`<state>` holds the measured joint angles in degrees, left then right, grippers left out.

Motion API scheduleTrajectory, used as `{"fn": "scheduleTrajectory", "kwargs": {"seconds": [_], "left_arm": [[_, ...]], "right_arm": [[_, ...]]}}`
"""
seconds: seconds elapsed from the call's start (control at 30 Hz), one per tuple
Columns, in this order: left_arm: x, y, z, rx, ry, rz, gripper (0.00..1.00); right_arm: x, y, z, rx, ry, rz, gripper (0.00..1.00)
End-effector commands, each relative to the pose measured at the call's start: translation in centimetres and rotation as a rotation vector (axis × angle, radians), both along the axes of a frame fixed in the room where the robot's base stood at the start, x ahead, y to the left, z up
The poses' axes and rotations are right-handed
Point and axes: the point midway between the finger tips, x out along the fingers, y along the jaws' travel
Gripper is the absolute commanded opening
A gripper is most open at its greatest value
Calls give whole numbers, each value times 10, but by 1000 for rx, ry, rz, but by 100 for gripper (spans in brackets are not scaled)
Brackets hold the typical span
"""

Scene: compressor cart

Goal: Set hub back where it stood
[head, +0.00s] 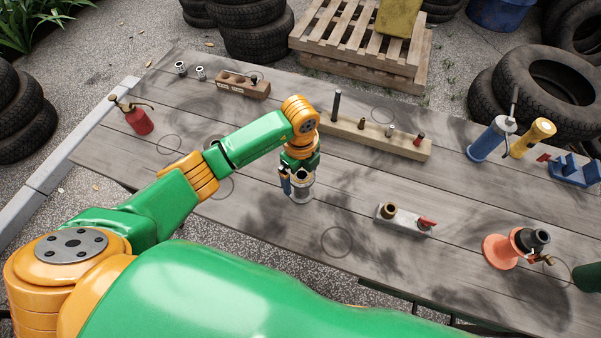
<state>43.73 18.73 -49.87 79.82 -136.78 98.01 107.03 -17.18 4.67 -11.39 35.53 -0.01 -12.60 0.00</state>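My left gripper (299,185) points down over the near middle of the table. Its fingers stand on both sides of a small silver, round, ringed piece, which I take to be the hub (301,198). The fingers appear shut on it, and they and the wrist hide its upper part. I cannot tell whether its underside touches the boards. Faint dark circles mark the table: one in front to the right (337,241), one to the left behind my forearm (219,187), and others farther back. My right gripper is not in view.
On the wooden table (270,225), a block with pegs (375,136) stands behind the gripper. A grey block with brass and red fittings (404,219) and a coral-based piece (508,249) stand right. A red oil can (137,119) stands left. The boards around the front circle are clear.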

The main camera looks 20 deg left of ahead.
Motion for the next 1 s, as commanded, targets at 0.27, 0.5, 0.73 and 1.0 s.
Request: {"fn": "scheduleTrajectory", "kwargs": {"seconds": [0.27, 0.5, 0.73, 1.0], "left_arm": [[1, 0, 46, -2, -7, -1, 100], [1, 1, 108, 2, -6, -1, 100], [-1, 0, 123, 0, 0, 0, 100], [0, 0, 122, -1, 0, 0, 100]], "right_arm": [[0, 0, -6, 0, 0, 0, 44], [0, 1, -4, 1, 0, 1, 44], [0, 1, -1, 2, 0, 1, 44], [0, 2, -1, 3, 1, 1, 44]]}}
